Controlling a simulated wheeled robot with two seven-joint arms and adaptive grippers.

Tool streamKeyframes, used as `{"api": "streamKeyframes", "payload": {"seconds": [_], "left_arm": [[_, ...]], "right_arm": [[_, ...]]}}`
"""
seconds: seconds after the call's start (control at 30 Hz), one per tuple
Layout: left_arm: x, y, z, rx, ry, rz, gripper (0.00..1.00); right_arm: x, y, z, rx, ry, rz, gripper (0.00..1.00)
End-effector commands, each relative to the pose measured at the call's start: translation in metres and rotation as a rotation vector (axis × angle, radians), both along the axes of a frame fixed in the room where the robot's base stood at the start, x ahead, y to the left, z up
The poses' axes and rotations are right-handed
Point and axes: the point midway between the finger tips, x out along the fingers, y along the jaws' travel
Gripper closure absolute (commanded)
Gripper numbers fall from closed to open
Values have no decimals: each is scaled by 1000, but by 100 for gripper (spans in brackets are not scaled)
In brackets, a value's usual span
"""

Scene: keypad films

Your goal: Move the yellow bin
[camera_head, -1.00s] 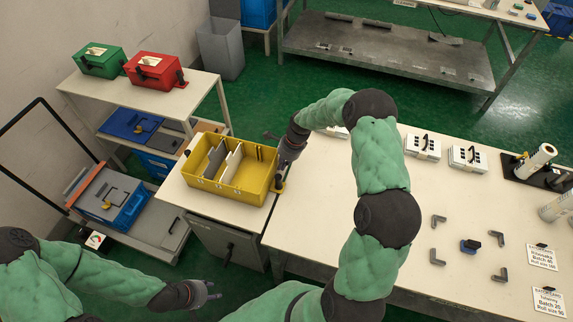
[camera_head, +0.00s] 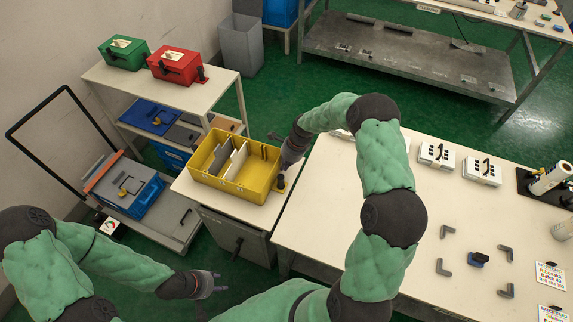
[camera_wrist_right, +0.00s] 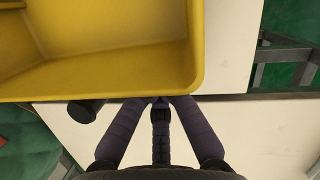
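The yellow bin (camera_head: 232,188) sits on the small white-topped cabinet, with upright grey and white dividers inside. In the right wrist view the bin's wall and rim (camera_wrist_right: 110,72) fill the upper left, and my right gripper's fingers (camera_wrist_right: 160,102) reach to the rim. Their tips are partly hidden, so I cannot tell if they grip it. My left gripper (camera_head: 217,284) is open and empty, low in front of the cabinet.
The cabinet top (camera_head: 189,192) has little free room around the bin. A long white table (camera_head: 325,205) stands right of it across a narrow gap. A shelf (camera_head: 222,79) with green and red boxes is behind, and a trolley (camera_head: 181,222) is at left.

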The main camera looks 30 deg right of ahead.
Motion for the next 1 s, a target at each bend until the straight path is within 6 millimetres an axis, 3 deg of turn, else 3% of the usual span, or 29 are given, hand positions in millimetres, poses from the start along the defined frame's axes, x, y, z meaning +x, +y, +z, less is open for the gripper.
{"api": "streamKeyframes", "payload": {"seconds": [0.33,0.5,0.7,1.0], "left_arm": [[0,0,6,0,0,0,60],[0,0,18,0,0,0,60],[0,0,26,0,0,0,60],[0,0,30,0,0,0,60]], "right_arm": [[-12,-30,1,1,1,2,100],[-16,-38,41,0,-3,5,100],[-20,-47,75,0,-2,6,100],[-24,-53,95,1,1,7,100]]}}
